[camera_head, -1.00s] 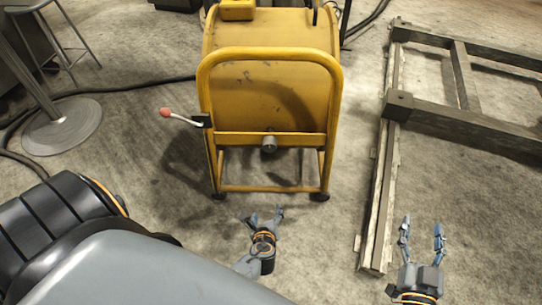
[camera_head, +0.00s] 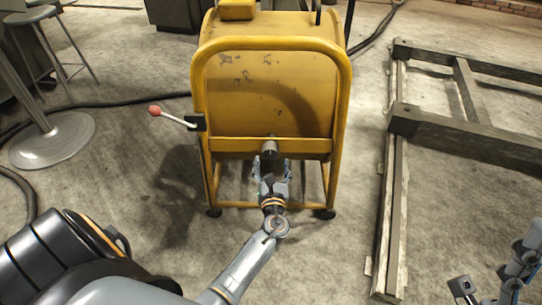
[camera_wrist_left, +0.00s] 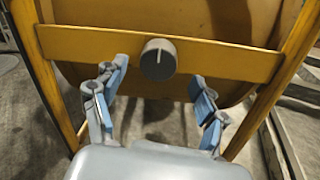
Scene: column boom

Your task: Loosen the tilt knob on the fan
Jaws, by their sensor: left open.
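The fan is a yellow drum (camera_head: 268,85) in a tubular yellow frame. Its tilt knob (camera_head: 269,147), a grey cylinder, sits in the middle of the frame's lower crossbar. In the left wrist view the knob (camera_wrist_left: 158,59) shows a pale line pointing nearly straight up. My left gripper (camera_head: 271,172) is open and empty just below the knob in the head view. In the left wrist view its fingers (camera_wrist_left: 158,95) stand apart on either side, short of the knob and not touching it. My right gripper (camera_head: 490,285) is at the bottom right, partly cut off, and its jaws are unclear.
A lever with a red ball (camera_head: 155,110) sticks out from the fan's left side. A wooden frame (camera_head: 395,200) lies on the floor at right. A stool (camera_head: 50,45), a round pedestal base (camera_head: 52,140) and a black cable (camera_head: 120,92) are at left.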

